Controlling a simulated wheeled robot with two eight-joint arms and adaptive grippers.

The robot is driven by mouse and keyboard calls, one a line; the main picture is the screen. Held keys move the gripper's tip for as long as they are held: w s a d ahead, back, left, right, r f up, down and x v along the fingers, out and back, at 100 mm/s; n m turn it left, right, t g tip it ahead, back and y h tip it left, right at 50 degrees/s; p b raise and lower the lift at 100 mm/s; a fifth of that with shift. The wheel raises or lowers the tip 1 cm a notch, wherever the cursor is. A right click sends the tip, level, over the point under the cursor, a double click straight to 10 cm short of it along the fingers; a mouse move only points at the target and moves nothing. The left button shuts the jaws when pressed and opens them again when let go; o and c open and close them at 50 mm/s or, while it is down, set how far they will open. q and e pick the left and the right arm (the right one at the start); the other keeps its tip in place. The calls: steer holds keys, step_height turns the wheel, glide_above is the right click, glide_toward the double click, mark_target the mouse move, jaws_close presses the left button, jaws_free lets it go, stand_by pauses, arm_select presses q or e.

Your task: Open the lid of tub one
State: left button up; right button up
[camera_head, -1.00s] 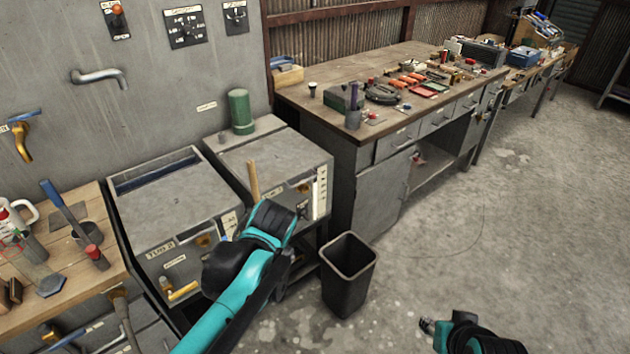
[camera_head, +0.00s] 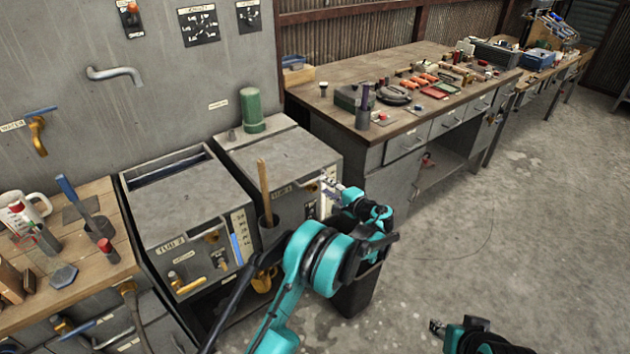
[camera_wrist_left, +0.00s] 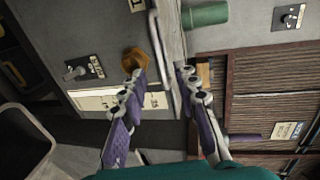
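Tub one (camera_head: 312,207) is the right-hand grey tub against the wall. Its flat grey lid (camera_head: 285,155) lies closed on top. My left gripper (camera_head: 330,188) is at the tub's front right corner, near the lid's edge. In the left wrist view, the left gripper (camera_wrist_left: 162,80) is open, with its two purple-padded fingers apart. The lid's edge runs between them, and I cannot tell whether either finger touches it. A brass knob (camera_wrist_left: 133,60) on the tub's front is beside one fingertip. My right gripper (camera_head: 437,328) is low at the bottom edge, away from the tubs; its opening is unclear.
Tub two (camera_head: 190,205) stands left of tub one. A green cylinder (camera_head: 251,110) stands behind the lid. A wooden handle (camera_head: 264,190) rises in front of tub one. A dark bin (camera_head: 355,295) is partly behind my left arm. A cluttered workbench (camera_head: 345,75) stands right.

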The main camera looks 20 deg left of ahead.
mark_target(315, 180)
arm_select(q)
steer(key=b+x, duration=0.2)
steer(key=x, duration=0.5)
steer(key=shift+w+a+f, duration=0.1)
steer(key=shift+w+a, duration=0.1)
jaws_close()
